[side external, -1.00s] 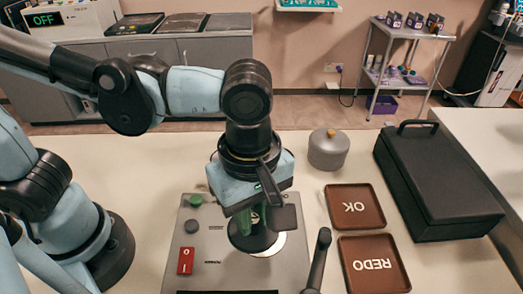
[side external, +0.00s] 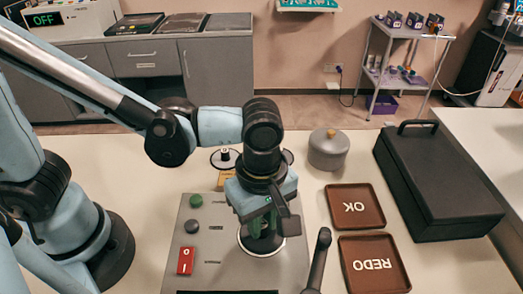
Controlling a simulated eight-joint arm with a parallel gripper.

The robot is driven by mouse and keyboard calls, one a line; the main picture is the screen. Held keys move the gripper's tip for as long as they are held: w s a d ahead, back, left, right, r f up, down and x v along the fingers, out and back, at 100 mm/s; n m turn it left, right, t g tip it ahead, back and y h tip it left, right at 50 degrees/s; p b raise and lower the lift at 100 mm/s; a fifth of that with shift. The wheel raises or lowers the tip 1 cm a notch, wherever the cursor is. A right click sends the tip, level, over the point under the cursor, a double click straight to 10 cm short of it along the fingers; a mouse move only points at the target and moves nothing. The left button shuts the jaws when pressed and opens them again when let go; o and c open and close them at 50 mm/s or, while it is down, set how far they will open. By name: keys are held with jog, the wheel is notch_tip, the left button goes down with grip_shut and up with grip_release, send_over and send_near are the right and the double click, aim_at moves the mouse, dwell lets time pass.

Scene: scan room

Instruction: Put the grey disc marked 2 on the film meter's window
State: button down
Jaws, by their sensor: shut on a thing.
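The film meter (side external: 213,262) is a grey panel at the front centre of the table. Its window is the pale round area (side external: 243,246), showing only as a thin rim. My gripper (side external: 262,229) points down over the window and is shut on a dark grey disc (side external: 263,244). The disc looks roughly centred inside the pale rim. Any number on it is hidden, and I cannot tell whether it touches the window. Another disc with a knob (side external: 225,156) stands behind the meter, partly hidden by my arm.
The meter carries a green button (side external: 196,201), a dark button (side external: 192,226) and a red switch (side external: 185,261). A dark lever (side external: 318,262) rises at its right. Brown OK (side external: 355,189) and REDO (side external: 397,250) trays, a grey pot (side external: 328,150) and a black case (side external: 440,190) stand right.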

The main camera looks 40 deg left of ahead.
jog(key=shift+f, duration=0.1)
jog(key=c, duration=1)
grip_release()
notch_tip(320, 180, up, 12)
jog(key=w+a+f+m+t, duration=0.2)
jog(key=a+m+t, duration=0.1)
jog(key=a+m, duration=0.4)
jog(key=w+a+f+m+t, duration=0.2)
jog(key=a+m, duration=0.6)
jog(key=a, duration=0.6)
jog(key=shift+w+a+f+t, duration=0.15)
jog(key=shift+w+t, duration=0.3)
jog(key=shift+t, duration=0.65)
